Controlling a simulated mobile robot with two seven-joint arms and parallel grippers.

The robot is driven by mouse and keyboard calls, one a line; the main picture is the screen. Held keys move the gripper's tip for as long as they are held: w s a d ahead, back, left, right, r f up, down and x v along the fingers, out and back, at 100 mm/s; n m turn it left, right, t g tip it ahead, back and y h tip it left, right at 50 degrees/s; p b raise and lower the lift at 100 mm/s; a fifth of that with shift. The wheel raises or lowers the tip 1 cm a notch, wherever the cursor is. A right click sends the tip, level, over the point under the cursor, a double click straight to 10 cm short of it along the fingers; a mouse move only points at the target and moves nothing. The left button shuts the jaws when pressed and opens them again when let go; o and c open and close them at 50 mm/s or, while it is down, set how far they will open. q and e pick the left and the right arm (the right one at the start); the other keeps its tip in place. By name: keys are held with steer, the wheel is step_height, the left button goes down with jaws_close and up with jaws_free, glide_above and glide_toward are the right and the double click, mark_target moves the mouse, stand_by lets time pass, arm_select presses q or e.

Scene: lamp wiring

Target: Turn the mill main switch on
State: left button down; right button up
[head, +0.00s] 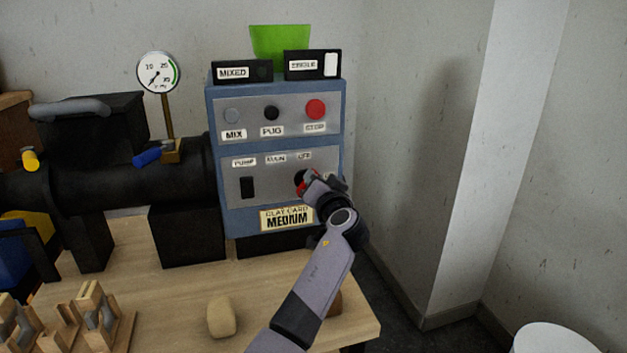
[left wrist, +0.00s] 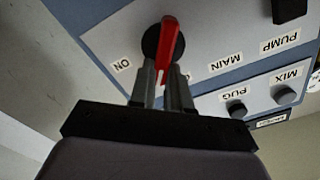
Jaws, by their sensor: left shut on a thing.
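The mill main switch is a red lever on a round black base, on the lower panel of the blue control box (head: 214,110). Its red lever (left wrist: 169,40) stands between the two fingertips of my left gripper (left wrist: 170,78) in the left wrist view. In the head view my left gripper (head: 306,184) is at the switch and covers most of it. The left fingers are shut on the lever. The ON label (left wrist: 122,65) is beside the switch, and the OFF label (head: 304,156) is above it in the head view. I cannot tell which label the lever points to. My right gripper is not in view.
A black PUMP rocker (head: 247,187) is left of the main switch. MIX (head: 232,116), PUG (head: 271,113) and red STOP (head: 316,109) buttons are above. A clay lump (head: 221,317) lies on the wooden table (head: 180,285). A wall column (head: 455,150) stands to the right.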

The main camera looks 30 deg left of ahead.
arm_select(q)
steer(key=m+p, duration=0.1)
steer(key=m, duration=0.2)
steer(key=f+m+p, duration=0.1)
steer(key=m, duration=0.3)
steer(key=m+p, duration=0.1)
steer(key=m, duration=0.2)
steer(key=shift+w+d+f+p, duration=0.2)
steer(key=shift+w+d+p, duration=0.05)
steer(key=shift+w+p, duration=0.1)
steer(key=shift+m, duration=0.5)
steer(key=c, duration=1.1)
jaws_free()
steer(key=shift+f, duration=0.1)
steer(key=v, duration=0.7)
